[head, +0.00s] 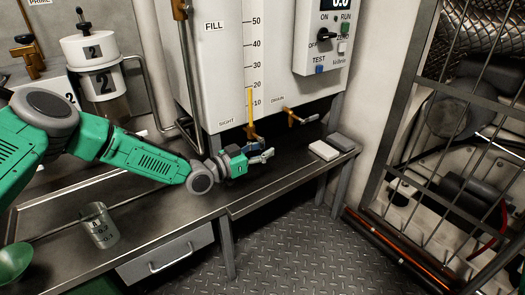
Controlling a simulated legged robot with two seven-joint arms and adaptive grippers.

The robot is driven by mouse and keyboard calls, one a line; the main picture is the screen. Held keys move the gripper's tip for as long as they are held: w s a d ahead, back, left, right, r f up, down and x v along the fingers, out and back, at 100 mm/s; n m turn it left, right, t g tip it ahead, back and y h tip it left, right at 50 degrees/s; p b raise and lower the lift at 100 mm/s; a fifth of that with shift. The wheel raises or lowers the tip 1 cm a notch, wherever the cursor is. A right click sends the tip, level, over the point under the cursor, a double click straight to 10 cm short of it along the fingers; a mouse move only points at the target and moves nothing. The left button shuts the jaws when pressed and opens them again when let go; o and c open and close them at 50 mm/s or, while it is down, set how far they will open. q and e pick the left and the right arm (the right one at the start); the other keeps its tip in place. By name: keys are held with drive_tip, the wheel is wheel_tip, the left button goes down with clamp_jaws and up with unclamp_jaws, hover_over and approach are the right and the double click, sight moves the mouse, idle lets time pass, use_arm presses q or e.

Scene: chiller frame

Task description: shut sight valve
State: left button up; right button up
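My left gripper (264,154) is just below and in front of the valve, pointing right. Its two grey fingers appear slightly apart, with nothing seen between them. Whether it touches the valve is unclear. My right gripper is out of view.
The brass drain valve (298,118) sits to the right on the same tank. A control box (322,40) hangs above. A barred cage (440,170) is at right.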

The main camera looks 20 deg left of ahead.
use_arm(q)
drive_tip(key=shift+d, duration=0.1)
clamp_jaws()
drive_tip(key=shift+f, duration=0.1)
